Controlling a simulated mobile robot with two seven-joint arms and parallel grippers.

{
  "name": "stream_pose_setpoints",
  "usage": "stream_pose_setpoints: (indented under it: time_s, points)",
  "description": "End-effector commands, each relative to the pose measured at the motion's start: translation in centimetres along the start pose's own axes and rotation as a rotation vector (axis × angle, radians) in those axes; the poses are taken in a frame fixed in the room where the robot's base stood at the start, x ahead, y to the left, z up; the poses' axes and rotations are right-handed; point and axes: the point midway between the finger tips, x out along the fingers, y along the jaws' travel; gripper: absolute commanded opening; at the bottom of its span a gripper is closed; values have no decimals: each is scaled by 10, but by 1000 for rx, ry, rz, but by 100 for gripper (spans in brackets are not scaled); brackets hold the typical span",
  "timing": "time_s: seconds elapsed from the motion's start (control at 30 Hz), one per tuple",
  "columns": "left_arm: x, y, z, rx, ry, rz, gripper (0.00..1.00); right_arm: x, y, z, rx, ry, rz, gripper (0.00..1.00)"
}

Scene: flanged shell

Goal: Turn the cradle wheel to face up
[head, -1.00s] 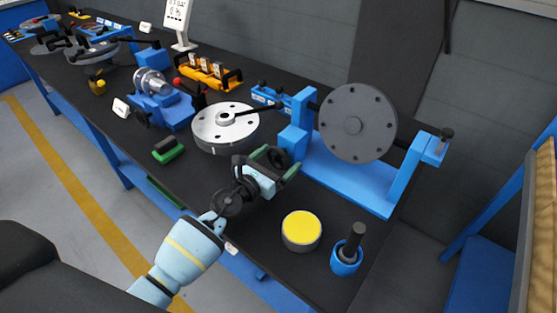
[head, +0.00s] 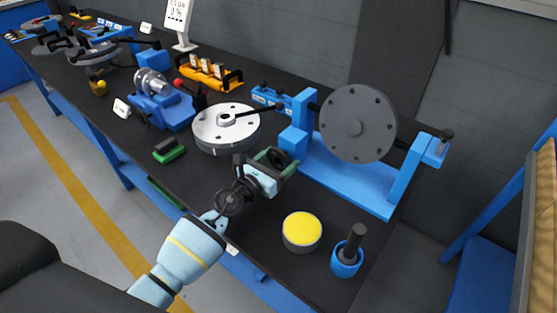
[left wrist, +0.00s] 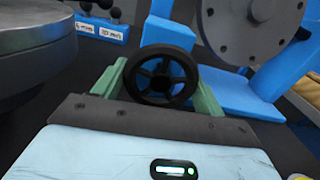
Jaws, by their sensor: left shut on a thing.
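The blue cradle (head: 345,178) stands at the back right of the bench and carries a round grey flange (head: 357,124) with bolt holes, whose flat face points toward the bench front. A black spoked wheel (left wrist: 161,75) is in front of the cradle's left end. My left gripper (head: 277,160) is shut on this wheel, with one green finger on each side of its rim in the left wrist view. In the head view the gripper partly hides the wheel, and its link to the cradle cannot be made out. My right gripper is out of view.
A grey disc with a black handle (head: 222,133) lies left of the gripper. A yellow-topped round tin (head: 302,230) and a blue cup with a black handle (head: 346,258) stand at the front right. A green-and-black block (head: 168,151) lies near the front edge.

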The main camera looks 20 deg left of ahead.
Motion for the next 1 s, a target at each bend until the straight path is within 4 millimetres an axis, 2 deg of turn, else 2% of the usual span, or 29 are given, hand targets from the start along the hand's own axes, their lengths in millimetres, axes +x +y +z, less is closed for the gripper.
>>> stream_pose_setpoints:
  time_s: [0.27, 1.0]
  points:
    - [0, -1, 1, -169, 1, -1, 48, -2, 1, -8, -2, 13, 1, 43]
    - [0, -3, 3, -869, 0, 0, 48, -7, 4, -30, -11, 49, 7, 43]
